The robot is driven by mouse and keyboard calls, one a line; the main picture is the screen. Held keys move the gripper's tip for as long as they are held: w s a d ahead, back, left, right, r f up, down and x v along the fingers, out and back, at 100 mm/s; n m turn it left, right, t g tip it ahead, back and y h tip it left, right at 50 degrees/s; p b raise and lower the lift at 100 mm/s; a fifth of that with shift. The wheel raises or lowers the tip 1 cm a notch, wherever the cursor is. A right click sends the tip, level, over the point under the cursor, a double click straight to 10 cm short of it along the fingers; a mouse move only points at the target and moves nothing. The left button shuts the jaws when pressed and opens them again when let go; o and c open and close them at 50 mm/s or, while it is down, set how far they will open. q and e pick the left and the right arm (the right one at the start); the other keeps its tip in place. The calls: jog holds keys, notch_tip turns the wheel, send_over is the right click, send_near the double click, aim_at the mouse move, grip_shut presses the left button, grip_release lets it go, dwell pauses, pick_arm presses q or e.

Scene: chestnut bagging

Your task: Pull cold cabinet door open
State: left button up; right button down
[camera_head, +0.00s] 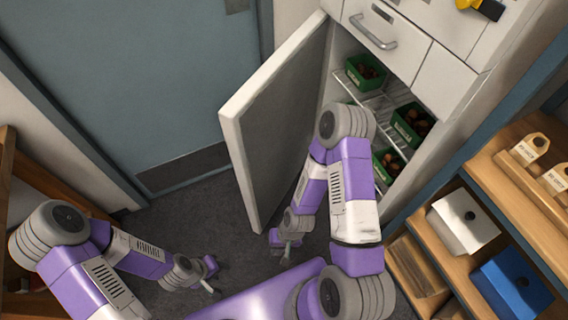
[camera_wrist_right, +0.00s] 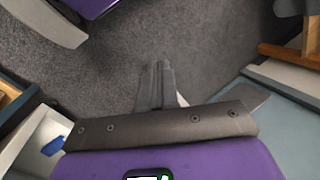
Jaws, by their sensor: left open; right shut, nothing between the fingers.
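The cold cabinet door (camera_head: 282,125) stands wide open, swung out to the left of the cabinet (camera_head: 440,75), with its inner face in view. Inside the cabinet, wire shelves (camera_head: 378,104) hold green crates of chestnuts (camera_head: 366,71). My right arm crosses in front of the opening and hides part of it. My right gripper (camera_head: 285,256) is low, on the inner side of the door near its bottom edge. In the right wrist view its fingers (camera_wrist_right: 162,72) are together with nothing between them. My left gripper (camera_head: 211,280) is open and empty over the floor, left of the door.
A blue door (camera_head: 140,75) is in the wall behind. Wooden shelving (camera_head: 505,200) at the right holds a white bin (camera_head: 462,222) and a blue bin (camera_head: 512,285). A drawer with a handle (camera_head: 374,32) is above the opening. Grey floor (camera_head: 205,205) left of the cabinet door is clear.

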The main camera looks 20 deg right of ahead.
jog(key=s+d+m+g+y+p, duration=0.1)
jog(key=s+d+m+g, duration=0.15)
jog(key=m, duration=0.45)
jog(key=m+t+y+p, duration=0.55)
jog(key=m+t, duration=1.15)
jog(key=m, duration=1.9)
send_near(257, 170)
pick_arm(q)
notch_tip(257, 170, up, 5)
jog(key=shift+w+d+b, duration=0.15)
jog(key=shift+b, duration=0.8)
pick_arm(e)
jog(key=x, duration=0.6)
jog(key=shift+w+a+f, duration=0.1)
jog(key=shift+w+a, duration=0.1)
jog(key=shift+w, duration=0.15)
